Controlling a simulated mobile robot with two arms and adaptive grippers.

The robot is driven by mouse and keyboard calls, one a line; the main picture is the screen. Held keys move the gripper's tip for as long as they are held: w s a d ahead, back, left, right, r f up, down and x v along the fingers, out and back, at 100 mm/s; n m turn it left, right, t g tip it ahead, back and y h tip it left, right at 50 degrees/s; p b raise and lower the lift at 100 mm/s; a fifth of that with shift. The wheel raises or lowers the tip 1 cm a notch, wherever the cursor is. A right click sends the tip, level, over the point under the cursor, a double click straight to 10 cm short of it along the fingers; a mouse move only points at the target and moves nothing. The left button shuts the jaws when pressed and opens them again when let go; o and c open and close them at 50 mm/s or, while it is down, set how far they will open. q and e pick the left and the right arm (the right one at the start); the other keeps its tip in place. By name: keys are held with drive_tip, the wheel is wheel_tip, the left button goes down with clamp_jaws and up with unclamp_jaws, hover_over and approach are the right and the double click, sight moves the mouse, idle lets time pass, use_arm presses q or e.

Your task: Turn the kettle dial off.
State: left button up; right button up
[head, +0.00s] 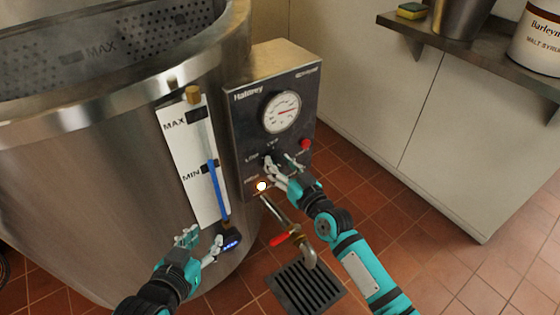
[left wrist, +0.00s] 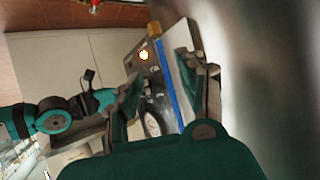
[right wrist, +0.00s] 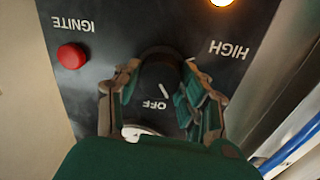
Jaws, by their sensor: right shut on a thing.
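The kettle dial is a round black knob (right wrist: 157,72) on the dark control panel (head: 240,125) of the steel kettle (head: 95,150). My right gripper (head: 280,166) is shut on the dial, with one finger on either side of it in the right wrist view. The dial's white pointer line lies close to the word OFF, slightly tilted. An orange lamp (head: 261,186) on the panel is lit; it also shows in the right wrist view (right wrist: 222,2). My left gripper (head: 201,241) is open and empty near the bottom of the sight gauge (head: 205,150).
A red ignite button (head: 305,144) and a thermometer (head: 281,112) are on the panel. A tap with a red handle (head: 279,239) sits below, above a floor drain (head: 306,287). A shelf (head: 470,45) with a sponge (head: 412,11) and a tub (head: 537,40) is at the right.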

drive_tip(key=m+p, duration=0.1)
drive_tip(key=m, duration=0.2)
drive_tip(key=shift+m, duration=0.3)
drive_tip(key=shift+d+m+g, duration=0.1)
drive_tip(key=shift+m+g, duration=0.2)
drive_tip(key=shift+m, duration=0.7)
use_arm(q)
drive_tip(key=s+a+f+g+y, duration=0.1)
drive_tip(key=s+a+f+g, duration=0.1)
drive_tip(key=s+f+g, duration=0.2)
drive_tip(key=shift+s+f, duration=0.35)
drive_tip(key=shift+s, duration=0.3)
use_arm(e)
drive_tip(key=shift+w+m, duration=0.1)
drive_tip(key=shift+m, duration=0.6)
drive_tip(key=o, duration=1.2)
use_arm(q)
drive_tip(key=shift+a, duration=0.1)
use_arm(e)
drive_tip(key=v, duration=1.2)
drive_tip(key=shift+d, duration=0.1)
